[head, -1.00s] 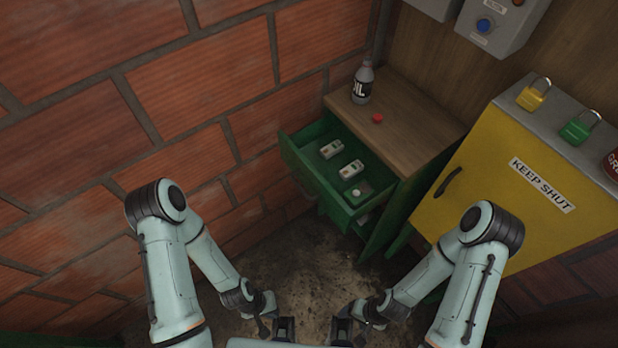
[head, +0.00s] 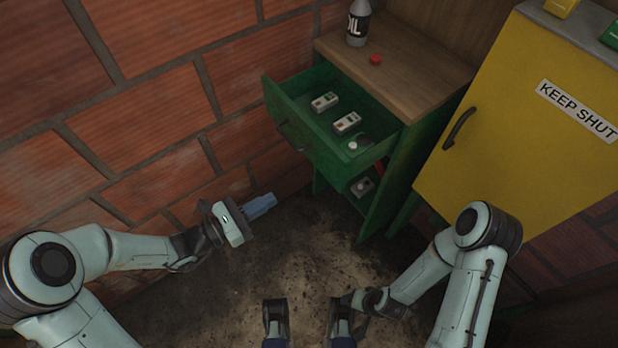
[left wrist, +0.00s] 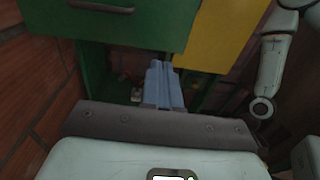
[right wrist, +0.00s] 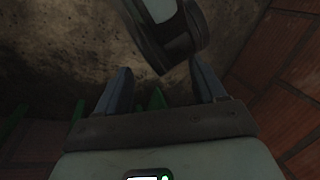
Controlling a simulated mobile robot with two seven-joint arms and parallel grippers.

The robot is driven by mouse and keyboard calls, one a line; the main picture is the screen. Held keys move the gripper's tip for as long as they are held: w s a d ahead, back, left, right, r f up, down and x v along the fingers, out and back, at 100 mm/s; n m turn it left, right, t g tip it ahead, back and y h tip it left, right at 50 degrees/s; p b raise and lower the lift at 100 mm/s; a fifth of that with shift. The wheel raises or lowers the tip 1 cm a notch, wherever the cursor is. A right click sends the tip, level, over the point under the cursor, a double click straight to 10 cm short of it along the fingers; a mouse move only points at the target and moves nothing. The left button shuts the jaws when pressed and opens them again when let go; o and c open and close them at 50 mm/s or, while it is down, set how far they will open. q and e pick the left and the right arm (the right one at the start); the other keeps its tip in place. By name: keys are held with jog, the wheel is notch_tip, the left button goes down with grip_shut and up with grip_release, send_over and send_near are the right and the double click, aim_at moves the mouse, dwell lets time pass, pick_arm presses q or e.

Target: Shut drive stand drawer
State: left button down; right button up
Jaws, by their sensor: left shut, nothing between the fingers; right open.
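The green drawer (head: 322,155) of the drive stand (head: 395,160) is pulled out toward the left, its front and dark handle (head: 295,134) facing the floor side. My left gripper (head: 268,202) is shut and empty, low in front of the drawer and apart from it. In the left wrist view its closed blue fingers (left wrist: 163,85) point toward the stand, with the drawer front (left wrist: 125,25) above them. My right gripper (right wrist: 163,85) is open and empty in the right wrist view, over the floor; its fingers are not clear in the head view.
Two small boxes (head: 325,102) (head: 347,123) and a round white piece lie in the drawer. A bottle (head: 358,24) and red cap (head: 375,59) stand on the wooden top. A yellow cabinet (head: 510,120) stands right, a brick wall (head: 150,100) left. Floor (head: 310,250) between is clear.

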pick_arm(q)
jog(key=b, duration=0.3)
send_near(321, 161)
jog(key=shift+t, duration=0.4)
jog(key=x, duration=0.6)
jog(key=shift+d, duration=0.45)
pick_arm(e)
jog(key=shift+t+h, duration=0.4)
jog(key=shift+t, duration=0.3)
jog(key=w+f, duration=0.1)
jog(key=w+d+f, duration=0.1)
jog(key=w, duration=0.1)
jog(key=w+d+f, duration=0.1)
jog(key=shift+w+f, duration=0.1)
jog(key=shift+w, duration=0.05)
